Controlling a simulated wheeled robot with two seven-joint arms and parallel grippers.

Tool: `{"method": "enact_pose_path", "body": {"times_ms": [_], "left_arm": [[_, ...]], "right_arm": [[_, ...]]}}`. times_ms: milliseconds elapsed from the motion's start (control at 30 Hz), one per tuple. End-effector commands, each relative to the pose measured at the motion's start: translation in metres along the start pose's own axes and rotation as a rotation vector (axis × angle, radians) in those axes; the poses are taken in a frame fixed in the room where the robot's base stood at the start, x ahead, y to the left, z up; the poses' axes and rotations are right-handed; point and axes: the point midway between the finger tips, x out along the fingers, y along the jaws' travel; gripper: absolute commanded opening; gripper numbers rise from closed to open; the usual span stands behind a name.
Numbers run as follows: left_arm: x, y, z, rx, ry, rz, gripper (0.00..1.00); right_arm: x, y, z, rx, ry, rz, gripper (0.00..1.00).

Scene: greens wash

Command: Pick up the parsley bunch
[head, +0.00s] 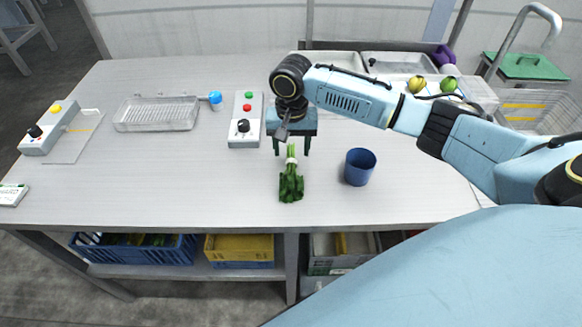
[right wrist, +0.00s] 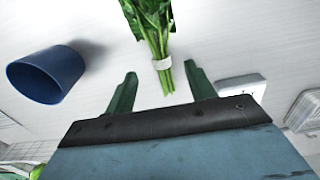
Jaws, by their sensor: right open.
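The parsley bunch (head: 291,182) lies on the white table, leaves toward the front edge and pale-banded stems toward the back. In the right wrist view the bunch (right wrist: 155,30) shows its white band and stem ends. My right gripper (head: 284,133) is above the stem end in the head view. In the right wrist view its two green fingers (right wrist: 160,85) are apart, with the stem ends showing between them. The fingers hold nothing that I can see. How high they are above the table is hard to tell. My left gripper is not in view.
A blue cup (head: 359,168) stands close to the right of the parsley; it also shows in the right wrist view (right wrist: 45,76). A control box with buttons (head: 245,122) and a clear tray (head: 157,113) are to the left.

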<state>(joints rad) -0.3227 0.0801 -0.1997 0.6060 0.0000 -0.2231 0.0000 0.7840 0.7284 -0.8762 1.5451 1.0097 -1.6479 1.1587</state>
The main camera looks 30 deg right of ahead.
Motion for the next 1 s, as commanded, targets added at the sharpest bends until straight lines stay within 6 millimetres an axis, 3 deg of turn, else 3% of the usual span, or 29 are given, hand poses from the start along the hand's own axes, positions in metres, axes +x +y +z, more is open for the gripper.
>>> {"method": "enact_pose_path", "body": {"times_ms": [167,300,500,733,1000], "left_arm": [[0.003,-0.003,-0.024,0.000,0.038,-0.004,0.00],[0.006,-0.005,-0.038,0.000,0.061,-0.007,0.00],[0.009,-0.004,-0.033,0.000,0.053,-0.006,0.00],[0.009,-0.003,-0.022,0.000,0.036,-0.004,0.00],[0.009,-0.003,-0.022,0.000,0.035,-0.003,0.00]], "right_arm": [[0.013,0.000,-0.001,0.000,0.000,0.000,0.55],[0.035,0.001,-0.004,0.001,-0.001,0.002,0.55],[0.056,0.000,-0.004,-0.002,0.000,0.000,0.55],[0.057,0.000,-0.004,-0.002,0.001,0.000,0.55],[0.056,0.000,-0.004,-0.002,0.001,0.000,0.22]]}}
